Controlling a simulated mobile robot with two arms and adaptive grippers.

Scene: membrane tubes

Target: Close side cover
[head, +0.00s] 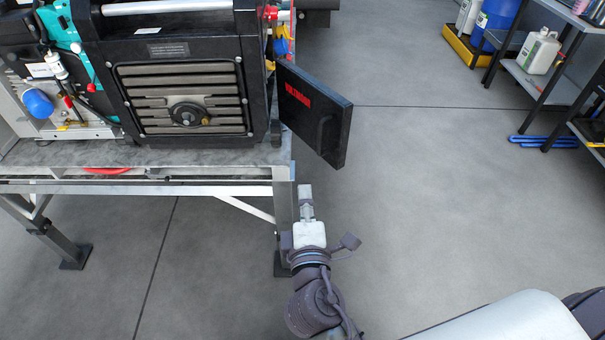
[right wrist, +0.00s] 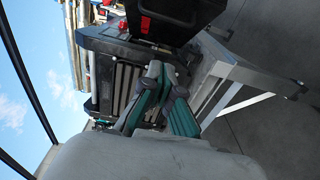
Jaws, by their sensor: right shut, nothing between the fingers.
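The side cover (head: 318,118) is a black panel with a red label and a recessed handle. It stands swung open at the right side of the black machine (head: 180,80). It also shows at the top of the right wrist view (right wrist: 180,15). My right gripper (head: 305,190) is below the cover in the head view, beside the front right corner of the bench. It is shut and empty, apart from the cover as far as I can tell. Its green-grey fingers show in the right wrist view (right wrist: 162,75). My left gripper is not in view.
The machine sits on a grey bench (head: 210,157) with metal legs. A shelf (head: 535,80) with bottles stands at the upper right, and a yellow tray (head: 465,50) with containers is beside it.

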